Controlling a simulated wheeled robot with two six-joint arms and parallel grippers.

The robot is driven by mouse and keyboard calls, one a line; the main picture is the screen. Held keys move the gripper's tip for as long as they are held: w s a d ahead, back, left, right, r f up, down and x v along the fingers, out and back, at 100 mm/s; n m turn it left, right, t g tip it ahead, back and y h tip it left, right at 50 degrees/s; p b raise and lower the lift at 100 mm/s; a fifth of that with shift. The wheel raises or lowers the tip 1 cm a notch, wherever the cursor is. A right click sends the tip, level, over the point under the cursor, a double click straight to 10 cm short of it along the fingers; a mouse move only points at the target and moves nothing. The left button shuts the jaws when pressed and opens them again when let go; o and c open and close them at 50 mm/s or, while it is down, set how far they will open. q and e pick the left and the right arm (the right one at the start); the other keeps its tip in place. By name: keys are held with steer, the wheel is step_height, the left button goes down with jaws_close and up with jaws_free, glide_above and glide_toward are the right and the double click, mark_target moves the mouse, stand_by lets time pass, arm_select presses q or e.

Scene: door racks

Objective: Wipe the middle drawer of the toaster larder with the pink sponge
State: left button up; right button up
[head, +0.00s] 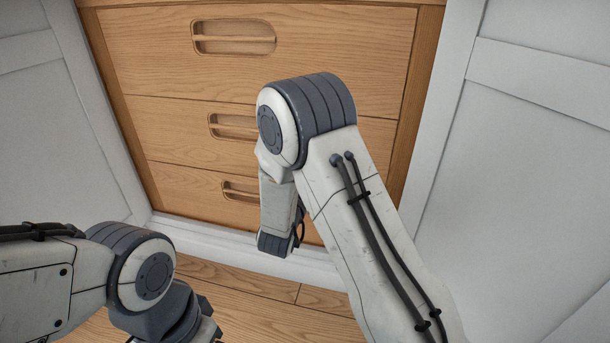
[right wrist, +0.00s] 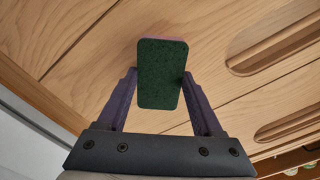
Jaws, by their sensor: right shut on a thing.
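The pink sponge (right wrist: 160,88) is in my right gripper (right wrist: 159,77) in the right wrist view. Its dark green scouring face is toward the camera, with a thin pink edge at the top. The gripper is shut on it, one finger at each side, in front of a wooden drawer face; contact cannot be told. In the head view, the middle drawer (head: 170,129) is a closed wooden front with a recessed handle, partly covered by my right arm. The right gripper and sponge are hidden there.
A larger drawer (head: 150,60) lies above the middle one and another drawer (head: 185,187) below. White panelled doors stand at the left (head: 50,120) and right (head: 520,150). A white base ledge (head: 215,240) runs below the drawers, above the wooden floor (head: 262,292).

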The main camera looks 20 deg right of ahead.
steer(key=shift+x, duration=1)
stand_by(0.6)
steer(key=shift+s+d, duration=0.1)
steer(key=shift+s+d+b, duration=0.2)
steer(key=shift+s+d, duration=0.35)
steer(key=shift+d, duration=0.2)
steer(key=shift+s+d+b, duration=0.15)
steer(key=shift+s+d, duration=0.4)
steer(key=shift+d, duration=0.25)
steer(key=shift+w+r+p, duration=0.1)
steer(key=shift+r+p, duration=0.6)
steer(key=shift+r, duration=0.3)
steer(key=shift+w+a, duration=0.6)
steer(key=shift+a, duration=0.3)
steer(key=shift+w+a, duration=0.55)
steer(key=shift+a, duration=0.3)
steer(key=shift+r+p, duration=0.7)
steer(key=shift+r, duration=0.2)
steer(key=shift+s+d+f, duration=0.1)
steer(key=shift+s+d, duration=0.2)
steer(key=shift+d, duration=0.25)
steer(key=shift+s+d+b, duration=0.25)
steer(key=shift+s+d, duration=0.15)
steer(key=shift+d, duration=0.35)
steer(key=shift+s+d+b, duration=0.2)
steer(key=shift+s+d, duration=0.25)
steer(key=shift+d, duration=0.3)
